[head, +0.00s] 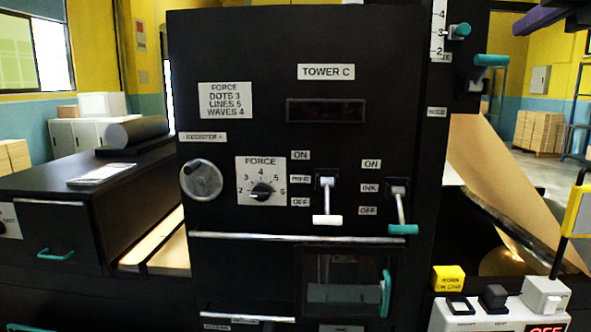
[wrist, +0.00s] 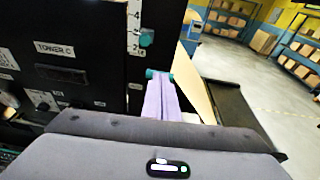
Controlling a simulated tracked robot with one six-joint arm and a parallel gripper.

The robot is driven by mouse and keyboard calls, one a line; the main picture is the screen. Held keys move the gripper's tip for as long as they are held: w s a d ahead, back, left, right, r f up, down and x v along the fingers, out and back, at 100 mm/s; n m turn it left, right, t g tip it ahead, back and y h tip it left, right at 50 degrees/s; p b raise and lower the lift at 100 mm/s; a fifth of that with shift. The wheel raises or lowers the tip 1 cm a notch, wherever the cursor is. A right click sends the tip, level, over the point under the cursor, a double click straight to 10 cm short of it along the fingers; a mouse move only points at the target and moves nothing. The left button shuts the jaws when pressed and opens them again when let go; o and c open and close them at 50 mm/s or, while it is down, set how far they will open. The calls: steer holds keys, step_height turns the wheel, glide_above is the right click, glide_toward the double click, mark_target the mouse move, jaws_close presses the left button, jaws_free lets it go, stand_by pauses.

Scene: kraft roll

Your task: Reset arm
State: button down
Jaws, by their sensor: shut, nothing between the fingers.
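My gripper (wrist: 160,82) shows in the wrist view as two lavender fingers side by side, shut and empty. Their tips overlap a teal lever handle (wrist: 166,74) on the black press; I cannot tell if they touch it. In the head view a purple part of my arm (head: 545,17) shows at the top right, above and to the right of the same teal handle (head: 491,60). The black TOWER C panel (head: 390,60) fills the middle of the head view. Its PAPER lever (head: 327,205) and INK lever (head: 400,215) both point down.
A number scale (head: 438,25) with a teal knob (head: 460,30) sits beside the teal handle. Brown kraft paper (head: 490,165) slopes down at the right. A control box (head: 500,312) with buttons stands at the lower right. Shelves with boxes (wrist: 232,15) stand beyond open floor.

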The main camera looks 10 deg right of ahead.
steer(key=w+d+f+n+g+h, duration=0.1)
steer(key=d+f+n, duration=0.2)
steer(key=f+n, duration=0.25)
steer(key=d+f+n+g, duration=0.2)
steer(key=d+f+n, duration=0.2)
steer(key=f, duration=0.2)
steer(key=a+f+n+g, duration=0.1)
steer(key=a+f+n, duration=0.25)
steer(key=f, duration=0.45)
steer(key=a+f+n+g, duration=0.2)
steer(key=f+n, duration=0.3)
steer(key=f, duration=0.3)
steer(key=s+a+f+n+g+y, duration=0.1)
steer(key=s+a+f+n, duration=0.2)
steer(key=a+f+n, duration=0.5)
steer(key=s+a+f+n+g+y, duration=0.1)
steer(key=s+a+f+n+g, duration=0.15)
steer(key=a+f, duration=0.6)
steer(key=s+a+f+n+y, duration=0.1)
steer(key=s+a+f+n, duration=0.8)
steer(key=a+f, duration=0.5)
steer(key=shift+s+a+f+y, duration=0.3)
steer(key=shift+s+a, duration=0.15)
steer(key=shift+s, duration=0.65)
